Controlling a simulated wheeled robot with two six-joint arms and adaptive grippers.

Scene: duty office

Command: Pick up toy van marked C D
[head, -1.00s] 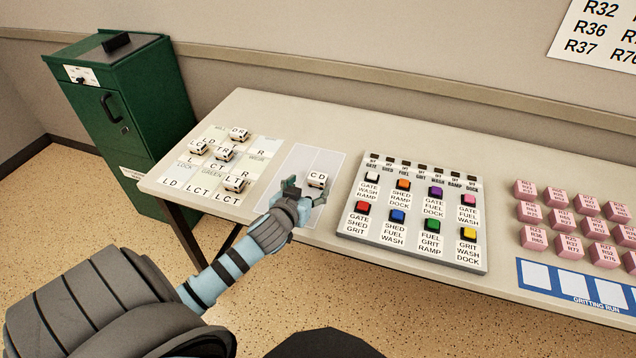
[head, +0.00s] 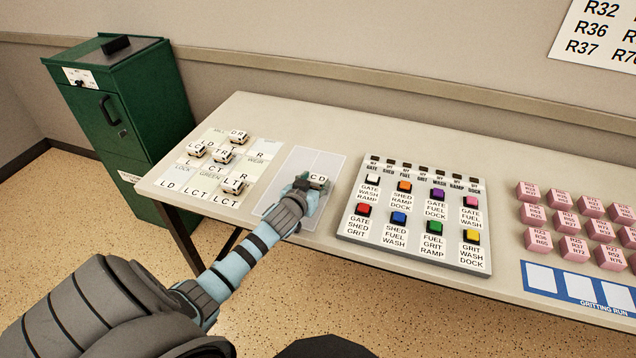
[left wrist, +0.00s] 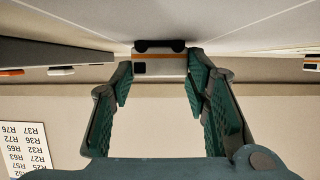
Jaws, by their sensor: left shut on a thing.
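The toy van marked C D (head: 319,179) is on the pale grey mat (head: 325,160) in the middle of the table. It is a small white van, and its label is partly covered by my gripper. My left gripper (head: 304,184) is at the van's left side, shut on it. In the left wrist view the van (left wrist: 160,62) shows white with an orange stripe and dark wheels, between the tips of my green-padded fingers (left wrist: 158,82). I cannot tell whether the van is clear of the mat. My right gripper is not in view.
Several other white vans stand on the lettered board (head: 168,184) to the left. A panel of coloured buttons (head: 345,228) lies close on the right. Pink blocks (head: 565,222) and a blue strip (head: 545,281) are farther right. A green cabinet (head: 150,110) stands beyond the table's left end.

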